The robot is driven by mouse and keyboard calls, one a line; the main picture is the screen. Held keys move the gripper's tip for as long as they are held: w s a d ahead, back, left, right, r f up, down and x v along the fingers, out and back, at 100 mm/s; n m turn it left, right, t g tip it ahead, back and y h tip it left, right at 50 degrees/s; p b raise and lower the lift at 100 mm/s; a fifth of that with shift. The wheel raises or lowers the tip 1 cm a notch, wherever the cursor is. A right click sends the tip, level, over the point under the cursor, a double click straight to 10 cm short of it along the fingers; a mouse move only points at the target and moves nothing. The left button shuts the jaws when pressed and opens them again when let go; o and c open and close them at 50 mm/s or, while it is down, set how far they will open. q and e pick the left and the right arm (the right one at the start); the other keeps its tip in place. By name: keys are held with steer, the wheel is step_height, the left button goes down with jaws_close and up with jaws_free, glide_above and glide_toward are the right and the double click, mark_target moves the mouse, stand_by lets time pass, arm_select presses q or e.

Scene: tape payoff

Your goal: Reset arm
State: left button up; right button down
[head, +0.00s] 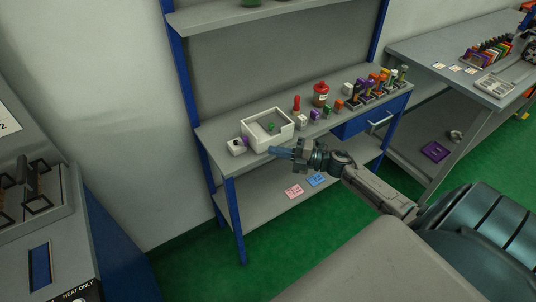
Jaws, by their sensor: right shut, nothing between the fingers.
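My right gripper (283,153) is shut and empty. It is in front of the workbench (218,131), close to the white tray (250,137) and pointing left. My right arm (375,187) reaches in from the lower right. My left gripper does not show in the head view.
A red bottle (320,95), small blocks and a row of coloured tools (375,88) stand along the bench. A lower shelf (262,188) holds pink and blue cards. Another table (440,52) stands at right.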

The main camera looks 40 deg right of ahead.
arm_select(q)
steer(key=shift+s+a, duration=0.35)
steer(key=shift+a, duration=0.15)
